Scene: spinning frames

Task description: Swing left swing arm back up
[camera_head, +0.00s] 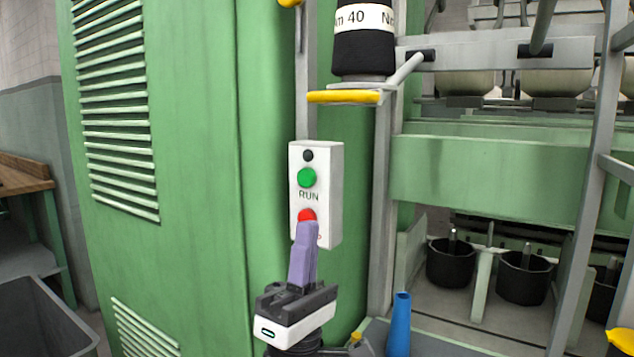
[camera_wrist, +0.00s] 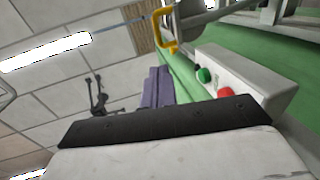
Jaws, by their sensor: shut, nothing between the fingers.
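A swing arm with a yellow end bar (camera_head: 343,97) sticks out below a black bobbin (camera_head: 363,45) labelled "Nm 40", at the top middle of the head view. I cannot tell for sure that this is the left swing arm. A yellow loop-like handle (camera_wrist: 165,32) shows at the top of the wrist view; it may be the same part. My gripper (camera_head: 308,226) has purple fingers, shut and empty, pointing up. Its tips overlap the lower edge of the red button (camera_head: 307,215); I cannot tell if they touch it. The fingers also show in the wrist view (camera_wrist: 157,85).
A white control box (camera_head: 329,190) with black, green and red buttons stands before the green machine cabinet (camera_head: 200,120). Grey frame posts (camera_head: 382,200) stand to the right. Black pots (camera_head: 451,265) and a blue cone (camera_head: 400,325) are low on the right. A grey bin (camera_head: 45,320) is lower left.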

